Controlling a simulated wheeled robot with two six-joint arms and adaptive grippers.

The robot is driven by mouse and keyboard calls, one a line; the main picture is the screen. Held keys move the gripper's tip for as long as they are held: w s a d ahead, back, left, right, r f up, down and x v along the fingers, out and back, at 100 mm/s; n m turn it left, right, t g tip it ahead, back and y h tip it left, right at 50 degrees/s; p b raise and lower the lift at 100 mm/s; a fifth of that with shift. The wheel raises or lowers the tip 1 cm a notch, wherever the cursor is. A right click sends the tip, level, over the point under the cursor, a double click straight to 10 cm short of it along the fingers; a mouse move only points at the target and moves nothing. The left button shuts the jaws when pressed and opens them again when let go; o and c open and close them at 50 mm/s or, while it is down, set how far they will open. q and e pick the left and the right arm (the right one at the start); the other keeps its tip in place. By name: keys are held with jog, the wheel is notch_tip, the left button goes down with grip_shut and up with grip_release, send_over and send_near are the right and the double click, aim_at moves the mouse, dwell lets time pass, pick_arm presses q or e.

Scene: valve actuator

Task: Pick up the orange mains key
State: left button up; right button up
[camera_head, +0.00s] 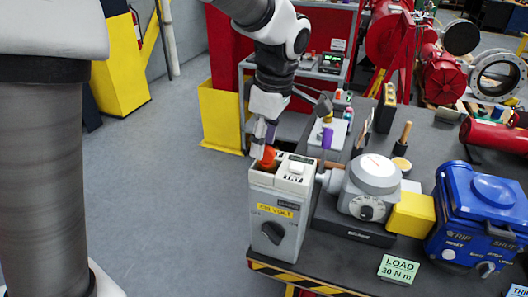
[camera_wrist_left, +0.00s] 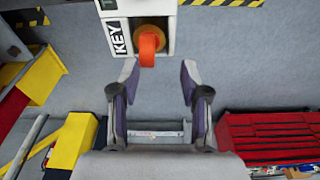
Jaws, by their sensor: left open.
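The orange mains key (camera_head: 268,157) stands in the top of a light grey box (camera_head: 281,233) at the front left corner of the bench. In the left wrist view the orange key (camera_wrist_left: 148,47) stands in an amber round seat beside a label reading KEY. My left gripper (camera_head: 264,140) is above the key in the head view. In the left wrist view the gripper (camera_wrist_left: 158,82) is open, with its two fingertips apart and the key just beyond the gap between them. I see no contact.
A grey valve actuator (camera_head: 371,179) with a yellow block (camera_head: 411,213) stands right of the box, and a blue unit (camera_head: 478,220) further right. Open floor lies left of the bench.

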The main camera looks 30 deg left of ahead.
aim_at(266, 147)
pick_arm(q)
jog(key=f, duration=0.1)
jog(key=w+f, duration=0.1)
jog(key=f, duration=0.1)
jog(key=shift+w+a+f, duration=0.1)
jog(key=shift+w, duration=0.25)
jog(key=shift+w+f, duration=0.2)
jog(key=shift+w, duration=0.1)
jog(key=shift+s+r, duration=0.2)
jog(key=shift+s, duration=0.2)
jog(key=c, duration=0.3)
jog(key=shift+s+r, duration=0.1)
jog(key=shift+s, duration=0.1)
grip_shut()
jog(key=shift+w, duration=0.25)
jog(key=shift+s, duration=0.1)
